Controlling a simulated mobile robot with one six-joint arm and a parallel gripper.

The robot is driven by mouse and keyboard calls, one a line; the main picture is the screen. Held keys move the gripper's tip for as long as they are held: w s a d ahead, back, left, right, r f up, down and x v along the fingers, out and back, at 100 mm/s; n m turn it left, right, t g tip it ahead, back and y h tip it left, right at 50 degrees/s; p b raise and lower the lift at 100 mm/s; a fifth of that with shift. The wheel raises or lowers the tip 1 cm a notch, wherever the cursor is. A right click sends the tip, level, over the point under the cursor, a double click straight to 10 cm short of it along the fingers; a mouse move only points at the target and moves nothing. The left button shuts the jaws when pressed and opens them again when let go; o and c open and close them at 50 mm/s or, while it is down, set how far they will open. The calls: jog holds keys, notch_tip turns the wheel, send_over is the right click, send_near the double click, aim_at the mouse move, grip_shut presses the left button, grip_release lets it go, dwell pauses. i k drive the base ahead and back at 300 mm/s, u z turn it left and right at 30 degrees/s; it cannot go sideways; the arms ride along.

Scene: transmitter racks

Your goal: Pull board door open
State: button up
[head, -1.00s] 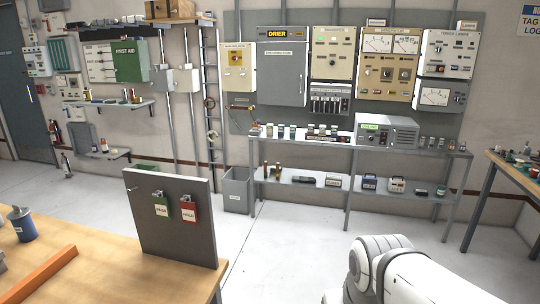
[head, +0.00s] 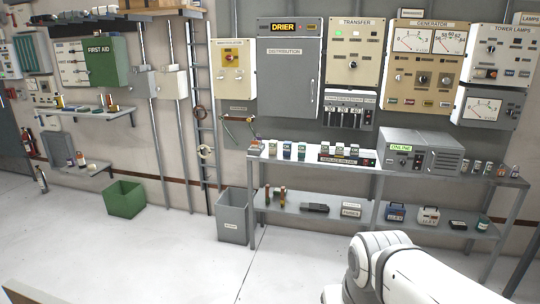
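The grey distribution board door (head: 287,85) is on the back wall, under a sign reading DRIER. It carries a DISTRIBUTION label and a slim handle (head: 314,98) near its right edge. The door looks shut. My gripper is out of view; only a white link of my arm shows at the lower right, well in front of the wall and apart from the door.
A grey two-tier shelf (head: 418,178) with several small items and an ONLINE unit (head: 418,152) stands below the panels. A grey bin (head: 232,217) and green bin (head: 125,199) are on the floor. The floor (head: 170,262) ahead is clear. A bench corner (head: 40,294) shows lower left.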

aim_at(289, 69)
jog(key=u, duration=0.05)
jog(key=i, duration=3.3)
jog(key=z, duration=1.1)
